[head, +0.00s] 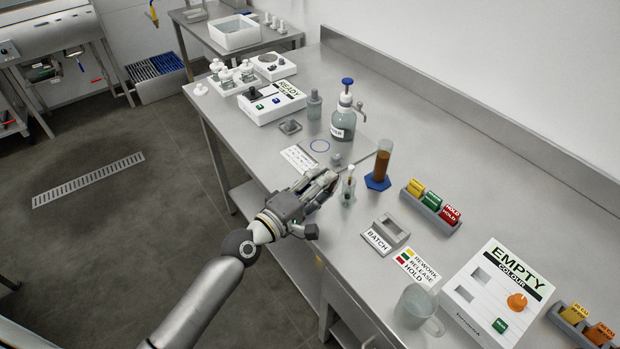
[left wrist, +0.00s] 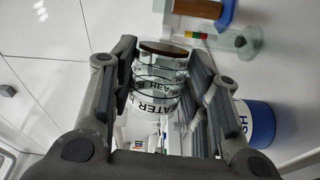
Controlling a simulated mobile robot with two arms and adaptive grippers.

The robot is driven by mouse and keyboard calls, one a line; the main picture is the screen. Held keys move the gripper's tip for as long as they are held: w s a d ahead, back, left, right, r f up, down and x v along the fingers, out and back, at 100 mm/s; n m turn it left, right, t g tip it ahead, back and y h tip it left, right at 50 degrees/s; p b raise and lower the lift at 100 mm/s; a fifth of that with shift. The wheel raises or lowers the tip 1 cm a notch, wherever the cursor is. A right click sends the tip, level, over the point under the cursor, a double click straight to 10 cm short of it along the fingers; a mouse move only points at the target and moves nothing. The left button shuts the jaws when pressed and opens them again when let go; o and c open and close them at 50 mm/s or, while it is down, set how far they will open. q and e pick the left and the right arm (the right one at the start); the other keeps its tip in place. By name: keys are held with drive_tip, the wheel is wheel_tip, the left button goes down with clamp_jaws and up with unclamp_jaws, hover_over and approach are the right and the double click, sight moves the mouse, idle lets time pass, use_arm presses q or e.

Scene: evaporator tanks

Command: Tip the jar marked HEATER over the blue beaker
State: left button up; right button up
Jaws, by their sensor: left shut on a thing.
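The jar marked HEATER (left wrist: 158,80) is between the fingers of my left gripper in the left wrist view, clear with white lettered bands and a brown end. My left gripper (head: 322,186) is shut on it, over the bench; in the head view the fingers largely hide the jar. I cannot pick out a blue beaker for certain in the head view. A blue round vessel with a white label (left wrist: 257,122) shows beside the fingers in the left wrist view; whether it is the beaker I cannot tell. My right gripper is out of view.
A brown-filled cylinder on a blue foot (head: 382,165) and a small dropper bottle (head: 348,190) stand close right of my left gripper. A tapped bottle (head: 343,120) stands behind. The BATCH holder (head: 385,236), EMPTY panel (head: 497,290) and clear mug (head: 414,308) are nearer.

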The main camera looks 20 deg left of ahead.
use_arm(q)
drive_tip(key=shift+a+r+n, duration=0.1)
drive_tip(key=shift+r+n, duration=0.1)
drive_tip(key=shift+n, duration=0.3)
idle(1.1)
idle(0.6)
drive_tip(key=shift+f+m+p, duration=0.25)
drive_tip(key=shift+m+p, duration=0.3)
drive_tip(key=shift+m, duration=0.55)
drive_tip(key=shift+d+f+m+g+y+p, duration=0.25)
drive_tip(key=shift+m+p, duration=0.2)
drive_tip(key=shift+m, duration=0.25)
drive_tip(key=shift+d+f+m+g+y+p, duration=0.1)
drive_tip(key=shift+f+m+p, duration=0.25)
drive_tip(key=shift+m, duration=0.35)
drive_tip(key=shift+f+m+y+p, duration=0.3)
drive_tip(key=shift+m+p, duration=0.3)
drive_tip(key=shift+m, duration=0.25)
drive_tip(key=shift+f+m+y+p, duration=0.15)
drive_tip(key=shift+f+m+p, duration=0.35)
drive_tip(key=shift+m, duration=0.35)
drive_tip(key=shift+a+f+m+p, duration=0.15)
drive_tip(key=shift+f+m+p, duration=0.1)
drive_tip(key=shift+m+p, duration=0.35)
drive_tip(key=shift+f, duration=0.1)
